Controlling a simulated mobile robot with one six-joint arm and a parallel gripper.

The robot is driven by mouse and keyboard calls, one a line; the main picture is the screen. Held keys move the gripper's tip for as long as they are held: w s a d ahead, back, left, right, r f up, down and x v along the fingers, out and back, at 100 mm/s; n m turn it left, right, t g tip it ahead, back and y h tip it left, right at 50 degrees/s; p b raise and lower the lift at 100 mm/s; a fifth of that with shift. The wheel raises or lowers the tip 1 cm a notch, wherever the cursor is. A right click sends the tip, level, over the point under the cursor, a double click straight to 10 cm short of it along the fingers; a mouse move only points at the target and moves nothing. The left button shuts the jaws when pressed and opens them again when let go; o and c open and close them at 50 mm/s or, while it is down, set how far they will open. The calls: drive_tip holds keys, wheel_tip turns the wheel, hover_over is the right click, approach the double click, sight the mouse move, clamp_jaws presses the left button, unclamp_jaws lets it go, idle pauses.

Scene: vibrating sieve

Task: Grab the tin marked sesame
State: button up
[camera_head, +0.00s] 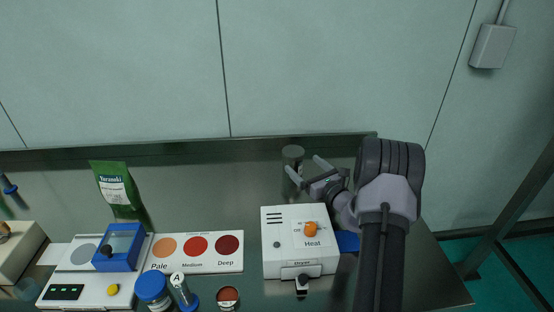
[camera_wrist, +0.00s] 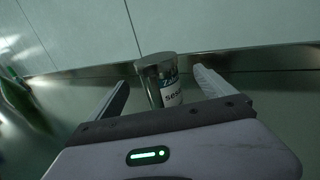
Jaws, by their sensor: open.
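The tin marked sesame (camera_wrist: 160,82) is a small grey metal can with a white label, partly readable as "ses" in the wrist view. It stands upright on the counter near the wall, and in the head view the tin (camera_head: 292,157) is behind the heat box. My gripper (camera_head: 307,170) is open, with its fingers pointing at the tin. In the wrist view my gripper (camera_wrist: 162,85) has one finger on each side of the tin, with a gap on both sides. The tin's lower part is hidden behind the gripper body.
A white dryer box (camera_head: 285,262) with an orange knob stands just in front of my gripper. A green pouch (camera_head: 115,188), a colour card (camera_head: 170,264), a blue-lidded jar (camera_head: 152,288) and a blue device (camera_head: 119,246) are to the left. The dark counter (camera_head: 215,185) left of the tin is clear.

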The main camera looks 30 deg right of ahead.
sight(293, 156)
drive_tip(key=w, duration=0.7)
drive_tip(key=shift+a+f, duration=0.2)
drive_tip(key=shift+r, duration=0.1)
drive_tip(key=c, duration=1.8)
